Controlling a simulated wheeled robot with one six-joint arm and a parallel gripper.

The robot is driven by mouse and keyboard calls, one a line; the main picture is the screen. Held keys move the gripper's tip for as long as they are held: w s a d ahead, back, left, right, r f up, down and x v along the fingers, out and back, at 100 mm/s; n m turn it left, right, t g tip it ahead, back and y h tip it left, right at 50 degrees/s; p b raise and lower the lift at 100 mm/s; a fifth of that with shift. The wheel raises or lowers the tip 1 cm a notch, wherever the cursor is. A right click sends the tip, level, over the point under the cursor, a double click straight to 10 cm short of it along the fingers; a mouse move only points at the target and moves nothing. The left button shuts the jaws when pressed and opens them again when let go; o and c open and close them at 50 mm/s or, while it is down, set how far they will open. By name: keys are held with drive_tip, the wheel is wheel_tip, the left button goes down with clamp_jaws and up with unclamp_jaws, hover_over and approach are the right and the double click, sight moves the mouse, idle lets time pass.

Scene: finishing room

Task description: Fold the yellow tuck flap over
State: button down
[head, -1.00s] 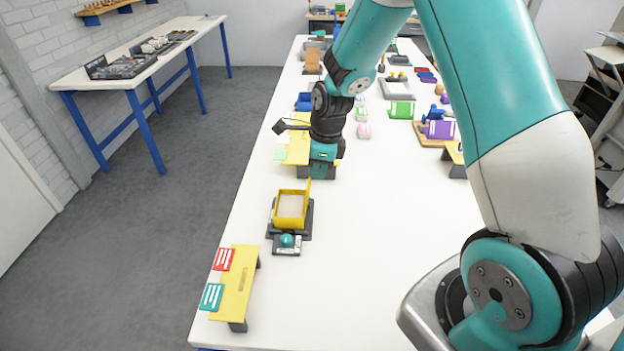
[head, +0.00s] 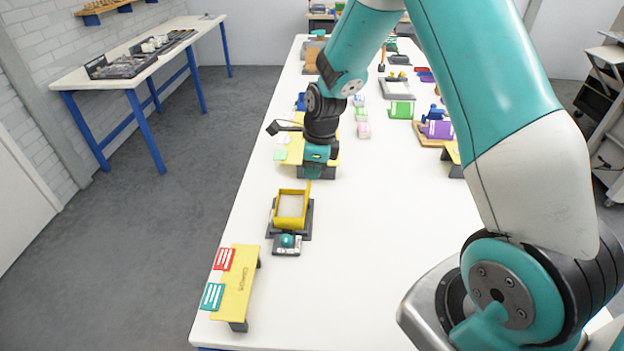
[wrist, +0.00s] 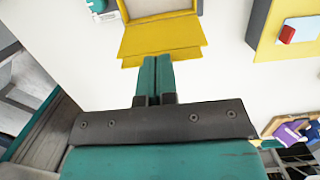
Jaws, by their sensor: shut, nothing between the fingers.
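The open yellow box (head: 275,207) stands on a dark grey base on the white table. Its pale inside shows at the top of the wrist view. The yellow tuck flap (wrist: 160,38) extends from the box edge toward my gripper in the wrist view. In the head view only a thin piece of the flap (head: 308,186) shows at the box's far right corner. My gripper (wrist: 154,62) is shut and empty, its teal fingertips at the flap's outer edge. I cannot tell whether they touch it. In the head view my gripper (head: 311,177) is just beyond the box.
A teal ball (head: 287,240) sits on a small dark block in front of the box. A yellow stand (head: 238,285) with red and teal cards is at the near left. Another yellow stand (head: 292,150) is behind my gripper. The table right of the box is clear.

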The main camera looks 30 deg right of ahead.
drive_tip(key=shift+a, duration=0.1)
idle(0.4)
drive_tip(key=shift+w+a+f, duration=0.2)
idle(0.5)
drive_tip(key=shift+f, duration=0.2)
drive_tip(key=shift+f+b, duration=0.4)
drive_tip(key=shift+f, duration=0.15)
idle(0.6)
drive_tip(key=shift+r, duration=0.1)
wheel_tip(320, 180, up, 10)
drive_tip(key=p, duration=0.8)
idle(0.4)
drive_tip(key=shift+d, duration=0.1)
